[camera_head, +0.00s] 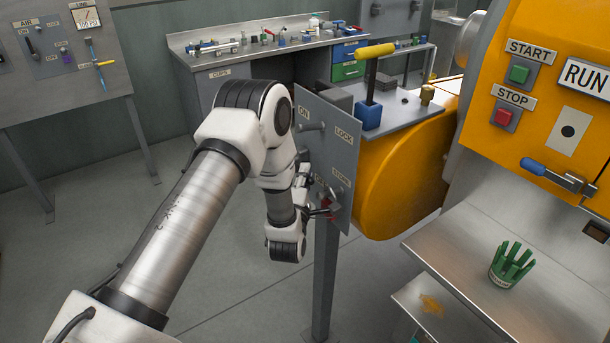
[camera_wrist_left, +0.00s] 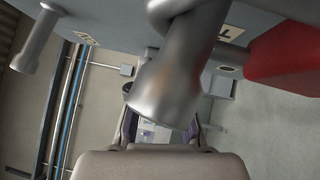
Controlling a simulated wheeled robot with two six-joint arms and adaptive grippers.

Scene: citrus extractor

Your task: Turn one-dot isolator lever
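A grey upright panel (camera_head: 335,150) carries the labels ON, LOCK and others that are partly hidden. A short grey lever (camera_head: 312,127) sticks out beside ON. My left gripper (camera_head: 328,208) is at the panel's lower part, beside small red parts there. In the left wrist view, a thick grey lever (camera_wrist_left: 170,85) fills the middle, in front of my gripper's two spread fingers (camera_wrist_left: 162,128). I cannot tell whether they touch it. A second grey lever (camera_wrist_left: 38,40) is at the left and a red part (camera_wrist_left: 290,55) at the right. No one-dot mark is clearly readable on the panel.
An orange machine (camera_head: 400,185) stands right behind the panel, with START and STOP buttons, a one-dot plate (camera_head: 567,131) and a blue-handled lever (camera_head: 548,170). A workbench (camera_head: 225,62) is behind. Floor at left is clear.

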